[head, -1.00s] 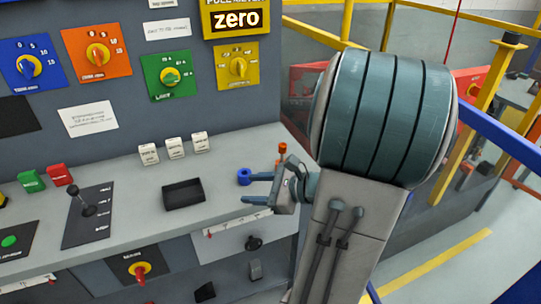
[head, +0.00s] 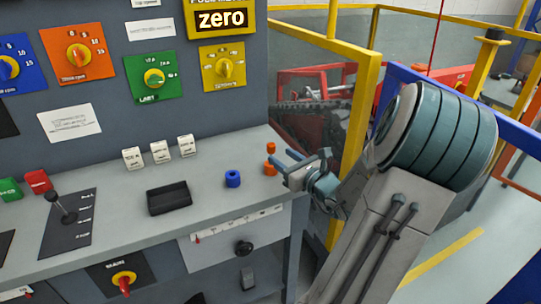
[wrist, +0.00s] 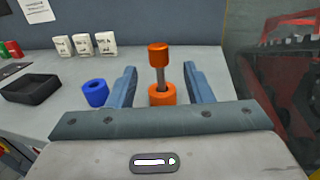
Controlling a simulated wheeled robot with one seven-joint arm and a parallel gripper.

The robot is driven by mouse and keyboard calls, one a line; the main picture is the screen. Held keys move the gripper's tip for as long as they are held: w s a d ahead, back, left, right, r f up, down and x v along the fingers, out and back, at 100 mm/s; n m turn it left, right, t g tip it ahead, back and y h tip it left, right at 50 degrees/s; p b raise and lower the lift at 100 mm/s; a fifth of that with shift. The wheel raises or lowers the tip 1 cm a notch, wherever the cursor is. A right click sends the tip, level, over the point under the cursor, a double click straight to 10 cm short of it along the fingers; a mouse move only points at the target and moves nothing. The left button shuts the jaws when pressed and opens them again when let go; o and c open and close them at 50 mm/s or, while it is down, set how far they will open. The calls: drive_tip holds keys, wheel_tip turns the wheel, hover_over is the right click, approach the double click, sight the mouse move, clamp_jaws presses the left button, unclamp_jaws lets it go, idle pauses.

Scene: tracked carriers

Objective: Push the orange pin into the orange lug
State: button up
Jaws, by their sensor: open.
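The orange pin (wrist: 159,54) has an orange head and a grey shaft. It stands upright with its shaft down in the orange lug (wrist: 162,97), and a length of shaft shows between head and lug. In the head view the pin head (head: 270,147) and the lug (head: 270,168) are at the console's right end. My gripper (wrist: 160,76) is open, with one finger on each side of the pin and gaps between. In the head view my gripper (head: 283,158) points left at them from the right.
A blue lug (head: 233,178) stands left of the orange one. A yellow rail post (head: 345,150) stands behind the console's right end.

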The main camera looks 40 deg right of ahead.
sight(274, 150)
drive_tip(key=shift+w+r, duration=0.15)
drive_tip(key=shift+w, duration=1.35)
drive_tip(key=shift+w+r, duration=0.15)
drive_tip(key=shift+w, duration=1.35)
clamp_jaws()
